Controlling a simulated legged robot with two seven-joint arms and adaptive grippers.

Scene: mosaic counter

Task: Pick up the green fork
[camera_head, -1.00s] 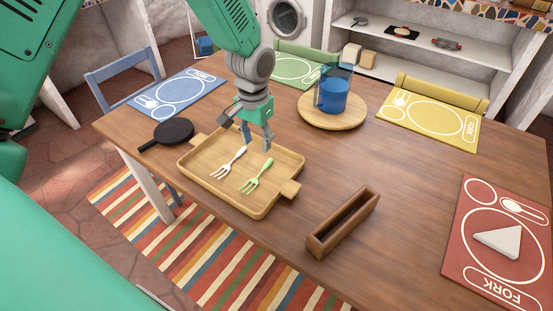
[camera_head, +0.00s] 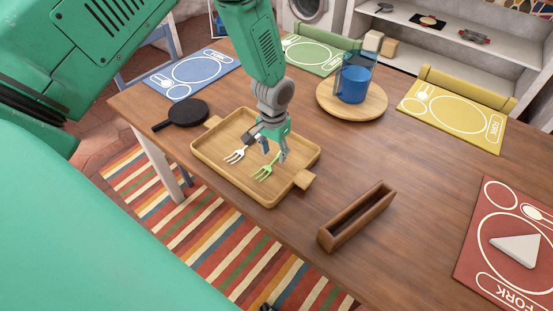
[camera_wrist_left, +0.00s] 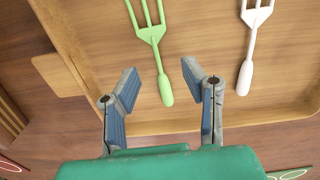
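The green fork (camera_head: 265,171) lies in the wooden tray (camera_head: 225,182), tines toward the tray's near side. The white fork (camera_head: 236,154) lies to its left in the head view. My left gripper (camera_head: 273,157) is over the tray by the green fork's handle end. In the left wrist view the open left gripper (camera_wrist_left: 162,84) has its two fingers apart, with the handle end of the green fork (camera_wrist_left: 154,42) in the gap between them as seen from there. The white fork (camera_wrist_left: 252,45) is to the right, outside the fingers. I see no contact with the fork.
A black pan (camera_head: 187,113) lies left of the tray. A narrow brown wooden box (camera_head: 350,224) stands to its right. A blue pitcher (camera_head: 353,84) stands on a round board (camera_head: 327,101) behind. Placemats lie along the table's edges. Bare tabletop lies right of the tray.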

